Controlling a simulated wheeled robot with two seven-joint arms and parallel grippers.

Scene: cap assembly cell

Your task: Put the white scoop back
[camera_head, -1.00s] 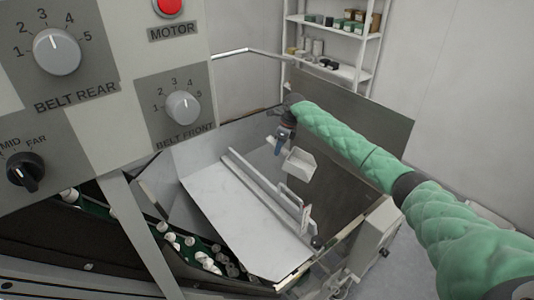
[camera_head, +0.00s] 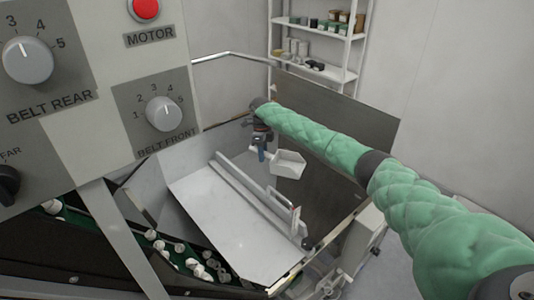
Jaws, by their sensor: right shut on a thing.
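The white scoop (camera_head: 288,163) hangs in the air over the far right part of the metal hopper (camera_head: 215,205). My right gripper (camera_head: 261,152), at the end of the green-sleeved arm, points down and is shut on the scoop at its left end. The scoop's open tray extends to the right of the gripper and looks empty. The fingertips are small and partly hidden. My left gripper is not in the view.
A grey control panel (camera_head: 100,70) with knobs and a red button fills the upper left. White caps (camera_head: 205,272) lie on the green belt at lower left. A raised rail (camera_head: 255,190) crosses the hopper. A shelf unit (camera_head: 316,45) stands behind.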

